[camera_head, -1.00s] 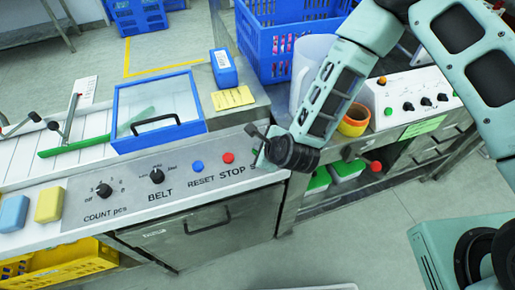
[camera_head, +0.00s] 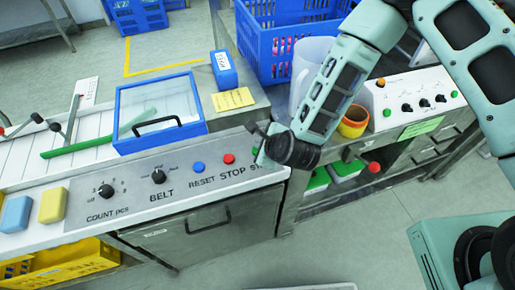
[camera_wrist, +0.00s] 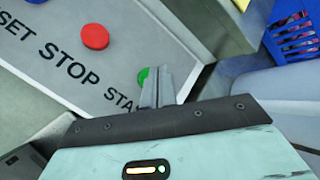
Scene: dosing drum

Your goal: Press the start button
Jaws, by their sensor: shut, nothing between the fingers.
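The green start button (camera_wrist: 143,76) shows in the wrist view on the grey panel, above the label beginning "STA". My gripper (camera_wrist: 157,80) is shut and empty, its fingertips right beside the button and covering part of it. I cannot tell whether they touch it. The red stop button (camera_wrist: 95,37) and the edge of the blue reset button (camera_wrist: 38,1) lie to the upper left. In the head view the red stop button (camera_head: 229,158) and blue reset button (camera_head: 198,168) are clear, while my wrist hides most of the start label and its surroundings.
Left on the panel are the belt knob (camera_head: 158,176) and count knob (camera_head: 106,191). A blue-framed clear lid (camera_head: 160,110) stands behind the panel.

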